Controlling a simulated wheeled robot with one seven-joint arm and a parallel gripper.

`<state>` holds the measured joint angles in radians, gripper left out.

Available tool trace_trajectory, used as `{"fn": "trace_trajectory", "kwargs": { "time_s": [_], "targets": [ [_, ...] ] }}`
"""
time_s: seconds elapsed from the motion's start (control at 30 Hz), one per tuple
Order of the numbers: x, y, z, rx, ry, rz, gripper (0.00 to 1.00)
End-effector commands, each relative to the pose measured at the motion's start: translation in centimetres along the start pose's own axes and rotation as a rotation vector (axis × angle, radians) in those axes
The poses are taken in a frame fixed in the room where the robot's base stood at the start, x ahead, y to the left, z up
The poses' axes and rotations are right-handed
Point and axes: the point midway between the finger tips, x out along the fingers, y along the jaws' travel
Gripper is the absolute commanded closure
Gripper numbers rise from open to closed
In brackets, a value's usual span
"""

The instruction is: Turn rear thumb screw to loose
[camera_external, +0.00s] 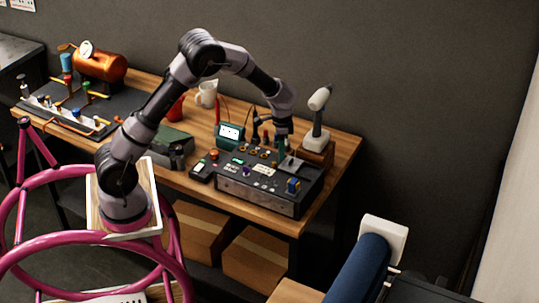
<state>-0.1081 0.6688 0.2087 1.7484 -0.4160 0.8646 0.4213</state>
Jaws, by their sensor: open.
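My gripper (281,153) points down over the back part of a dark control box (262,194) on the workbench. The jaws are small and partly lost against the box, but they look open. I cannot tell whether they touch anything or stand around a screw. The box top carries several small knobs, light labels and a blue part (293,186) at its front right. The rear thumb screw cannot be made out; it may be hidden by my gripper or too small to see.
Cardboard boxes (255,258) sit below.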

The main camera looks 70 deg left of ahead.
Motion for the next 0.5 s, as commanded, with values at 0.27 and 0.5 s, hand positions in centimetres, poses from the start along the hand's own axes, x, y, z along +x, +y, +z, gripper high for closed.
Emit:
{"fn": "trace_trajectory", "kwargs": {
  "time_s": [0.27, 0.5],
  "targets": [
    [0.11, 0.34, -0.10, 0.062, 0.000, 0.004, 0.48],
    [0.10, 0.27, -0.07, 0.329, 0.000, 0.003, 0.48]
  ]
}}
